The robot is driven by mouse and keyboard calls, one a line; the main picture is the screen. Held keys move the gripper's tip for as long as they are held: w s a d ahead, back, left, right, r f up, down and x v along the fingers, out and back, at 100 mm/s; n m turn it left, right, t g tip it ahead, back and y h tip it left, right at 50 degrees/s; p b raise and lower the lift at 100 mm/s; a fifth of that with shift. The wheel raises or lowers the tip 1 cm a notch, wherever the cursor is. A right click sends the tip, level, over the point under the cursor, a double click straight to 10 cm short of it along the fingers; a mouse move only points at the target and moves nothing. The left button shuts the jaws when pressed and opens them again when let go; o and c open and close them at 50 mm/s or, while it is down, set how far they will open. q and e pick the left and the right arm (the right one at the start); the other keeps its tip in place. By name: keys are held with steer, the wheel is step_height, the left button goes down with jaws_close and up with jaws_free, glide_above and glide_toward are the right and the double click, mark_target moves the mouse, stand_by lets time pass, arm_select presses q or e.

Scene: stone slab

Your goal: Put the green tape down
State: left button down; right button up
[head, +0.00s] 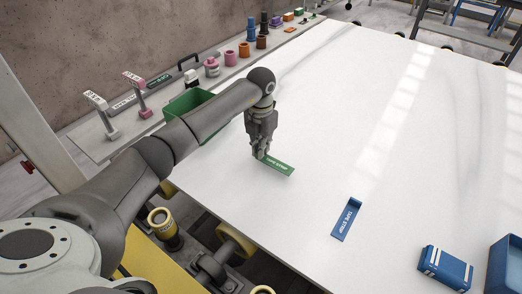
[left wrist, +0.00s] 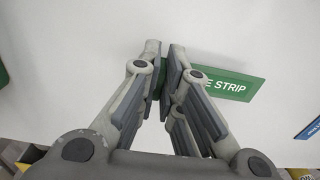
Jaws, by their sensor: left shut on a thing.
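The green tape (head: 279,167) is a flat green strip with white lettering, near the left edge of the white slab (head: 330,120). My left gripper (head: 261,155) points down and is shut on the strip's left end. In the left wrist view the fingers (left wrist: 162,68) pinch that end, and the rest of the green tape (left wrist: 238,86) sticks out to the right, with "E STRIP" readable. The strip is at or just above the slab; I cannot tell whether it touches. My right gripper is not in view.
A blue tape strip (head: 346,219) lies on the slab to the right. A blue box (head: 445,267) and a blue bin (head: 508,268) are at the lower right. A green bin (head: 188,102) stands behind my left arm, near a ledge with several small items. The slab's middle is clear.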

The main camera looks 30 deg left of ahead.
arm_select(q)
steer(key=shift+f, duration=0.95)
steer(key=shift+f, duration=0.1)
steer(key=c, duration=1.6)
jaws_free()
step_height(320, 180, up, 12)
steer(key=shift+r+b, duration=0.15)
steer(key=shift+b, duration=0.6)
